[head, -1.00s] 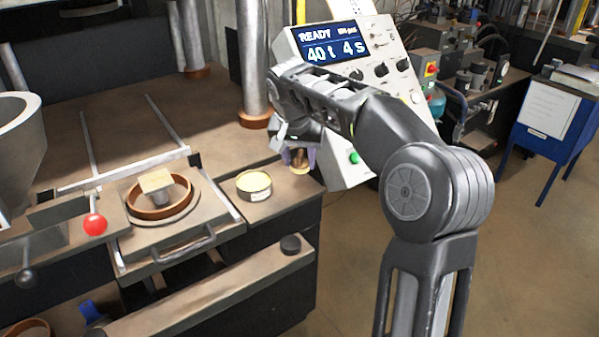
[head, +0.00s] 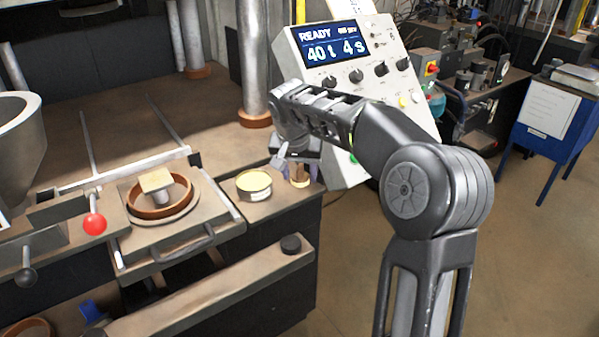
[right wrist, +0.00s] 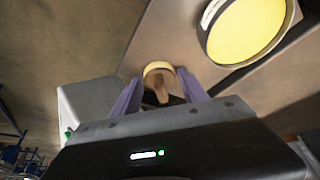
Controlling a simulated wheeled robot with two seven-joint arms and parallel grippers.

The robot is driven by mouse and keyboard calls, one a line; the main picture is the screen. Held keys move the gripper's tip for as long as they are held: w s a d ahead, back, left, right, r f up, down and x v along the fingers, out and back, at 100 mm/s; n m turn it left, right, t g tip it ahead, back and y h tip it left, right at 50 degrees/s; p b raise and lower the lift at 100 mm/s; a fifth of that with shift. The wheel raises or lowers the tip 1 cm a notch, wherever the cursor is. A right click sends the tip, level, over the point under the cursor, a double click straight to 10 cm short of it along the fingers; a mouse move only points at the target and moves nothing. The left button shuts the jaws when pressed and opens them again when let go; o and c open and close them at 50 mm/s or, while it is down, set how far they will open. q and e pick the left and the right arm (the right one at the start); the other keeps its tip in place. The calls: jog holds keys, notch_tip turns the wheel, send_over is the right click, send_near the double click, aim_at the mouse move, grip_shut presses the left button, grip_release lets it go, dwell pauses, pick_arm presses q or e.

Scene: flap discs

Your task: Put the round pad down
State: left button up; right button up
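The round pad (head: 300,183) is a small pale-yellow disc with a brown wooden handle. It stands upright near the right end of the bench top, right of the round tin, and seems to rest on the surface. My right gripper (head: 301,173) is above it, with purple fingers on either side of the handle. In the right wrist view the pad (right wrist: 158,68) shows between the fingertips (right wrist: 159,76), with gaps beside the handle, so the gripper looks open around it. My left gripper is not in view.
An open tin with a yellow surface (head: 254,184) stands just left of the pad. Farther left is a brown ring (head: 160,210) around a square-topped block. A control panel (head: 350,100) reading READY stands close behind the gripper. The bench's right edge is close.

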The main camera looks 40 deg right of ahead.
jog(key=shift+o, duration=1.1)
jog(key=shift+r, duration=0.1)
jog(key=shift+r, duration=0.2)
jog(key=v, duration=1.2)
jog(key=shift+b, duration=0.3)
jog(key=shift+d+f, duration=0.1)
